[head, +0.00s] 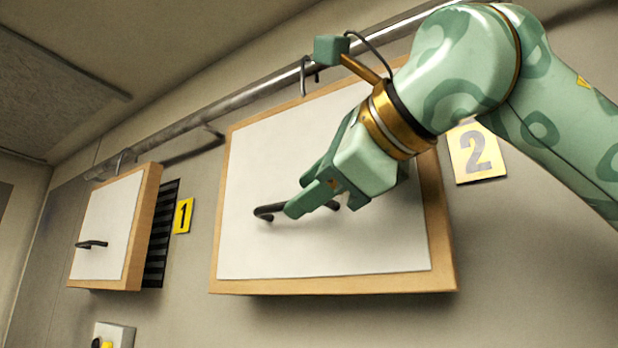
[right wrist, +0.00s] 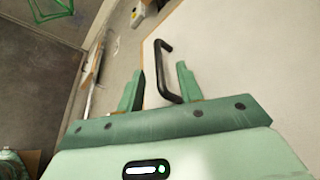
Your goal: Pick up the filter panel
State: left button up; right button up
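Two framed filter panels with white faces and light wooden frames hang by hooks from a rail. The larger panel (head: 300,255) is in the middle of the head view, the smaller one (head: 107,225) at the left. Each has a black bar handle. My right gripper (head: 303,195) is in front of the larger panel at its handle (head: 265,211), partly covering it. In the right wrist view, my right gripper (right wrist: 160,69) has its fingers apart, and the handle (right wrist: 165,75) shows between them, closer to the right finger. I cannot tell whether they touch. My left gripper is not in view.
The metal rail (head: 205,118) runs along the wall above the panels. A yellow "1" plate (head: 183,216) is by a dark slatted vent (head: 160,240); a "2" plate (head: 478,155) is right of the larger panel. A control box (head: 116,335) sits low at left.

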aim_at(283, 202)
jog(key=p+x, duration=0.2)
jog(key=x, duration=0.3)
jog(key=shift+a+p, duration=0.15)
jog(key=shift+p, duration=0.2)
jog(key=shift+w+a+f, duration=0.1)
jog(key=shift+w, duration=0.05)
jog(key=shift+s+d, duration=0.2)
grip_shut()
dwell(0.6)
